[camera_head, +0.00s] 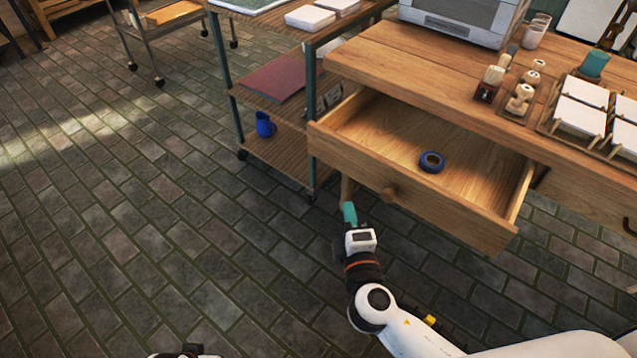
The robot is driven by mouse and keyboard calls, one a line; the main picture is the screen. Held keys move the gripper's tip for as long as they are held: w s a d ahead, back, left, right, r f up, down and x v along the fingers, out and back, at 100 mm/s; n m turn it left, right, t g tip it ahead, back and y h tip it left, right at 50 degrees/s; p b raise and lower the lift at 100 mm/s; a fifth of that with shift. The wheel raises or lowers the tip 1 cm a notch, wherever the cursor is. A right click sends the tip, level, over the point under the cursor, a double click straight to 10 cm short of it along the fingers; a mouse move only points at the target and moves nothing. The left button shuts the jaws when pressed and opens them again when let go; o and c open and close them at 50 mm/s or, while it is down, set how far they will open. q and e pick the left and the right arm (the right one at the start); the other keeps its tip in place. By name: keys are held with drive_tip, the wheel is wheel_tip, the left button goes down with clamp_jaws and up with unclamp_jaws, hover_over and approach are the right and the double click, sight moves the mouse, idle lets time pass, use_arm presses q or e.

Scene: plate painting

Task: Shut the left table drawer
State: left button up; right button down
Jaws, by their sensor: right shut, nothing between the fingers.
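The left table drawer (440,205) is pulled well out of the wooden table (440,75). My right gripper (349,212) has teal fingers and is shut and empty. At the bottom edge, a small dark and white piece shows, too little to tell my left gripper's state.
A wheeled shelf cart (222,75) with a blue jug (265,125) stands left of the table. The tiled floor at left is clear.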

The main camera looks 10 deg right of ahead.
drive_tip(key=r, duration=0.2)
approach(348, 149)
drive_tip(key=w+a, duration=0.3)
use_arm(q)
drive_tip(key=shift+a+r, duration=0.15)
drive_tip(key=shift+r, duration=0.35)
use_arm(e)
drive_tip(key=shift+t, duration=0.3)
drive_tip(key=shift+w+d+f, duration=0.1)
drive_tip(key=shift+w+d, duration=0.65)
drive_tip(key=shift+d, duration=0.05)
drive_tip(key=shift+w+d+f, duration=0.15)
drive_tip(key=shift+w+d, duration=0.6)
drive_tip(key=shift+d, duration=0.05)
drive_tip(key=shift+w+d, duration=0.1)
